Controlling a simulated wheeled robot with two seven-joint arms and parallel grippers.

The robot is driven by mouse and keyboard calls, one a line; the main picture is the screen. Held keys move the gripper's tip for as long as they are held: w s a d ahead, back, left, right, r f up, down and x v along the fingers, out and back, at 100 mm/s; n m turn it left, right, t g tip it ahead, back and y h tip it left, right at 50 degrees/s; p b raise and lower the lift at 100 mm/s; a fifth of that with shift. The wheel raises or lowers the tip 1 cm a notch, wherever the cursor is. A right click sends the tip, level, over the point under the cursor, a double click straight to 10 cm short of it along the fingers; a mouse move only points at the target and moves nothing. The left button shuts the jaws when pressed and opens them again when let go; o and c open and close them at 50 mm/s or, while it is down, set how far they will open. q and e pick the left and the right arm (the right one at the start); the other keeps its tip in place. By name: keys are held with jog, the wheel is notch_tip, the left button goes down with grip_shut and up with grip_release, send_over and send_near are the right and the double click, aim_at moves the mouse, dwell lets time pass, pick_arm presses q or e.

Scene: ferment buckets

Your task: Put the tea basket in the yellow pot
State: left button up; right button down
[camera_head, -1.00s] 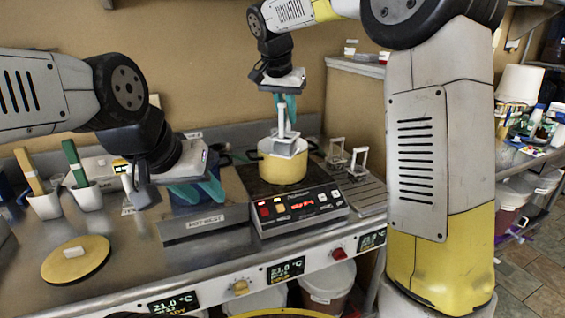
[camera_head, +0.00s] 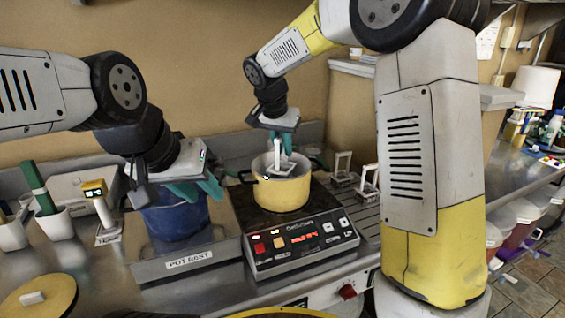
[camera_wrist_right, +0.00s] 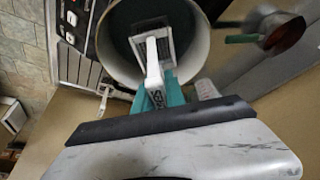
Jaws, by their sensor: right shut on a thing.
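The yellow pot (camera_head: 282,193) stands on the hot plate with the red display. My right gripper (camera_head: 283,141) is above the pot and shut on the white handle of the tea basket (camera_head: 278,160). The basket is lowered inside the pot's rim, with its bottom hidden in the head view. In the right wrist view my right gripper (camera_wrist_right: 160,95) grips the white handle, and the basket (camera_wrist_right: 152,40) shows inside the round pot opening (camera_wrist_right: 197,60). My left gripper (camera_head: 195,190) hangs by the blue pot (camera_head: 176,218) at left, its teal fingers apart and apparently empty.
The hot plate (camera_head: 305,248) has buttons on its front. The pot rest (camera_head: 190,262) is under the blue pot. More white-handled baskets (camera_head: 343,168) stand to the right of the yellow pot. White cups (camera_head: 55,225) and a round yellow lid (camera_head: 45,298) are at left.

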aim_at(284, 164)
jog(key=shift+f, duration=2.05)
jog(key=shift+f, duration=0.1)
jog(key=c, duration=1.4)
grip_release()
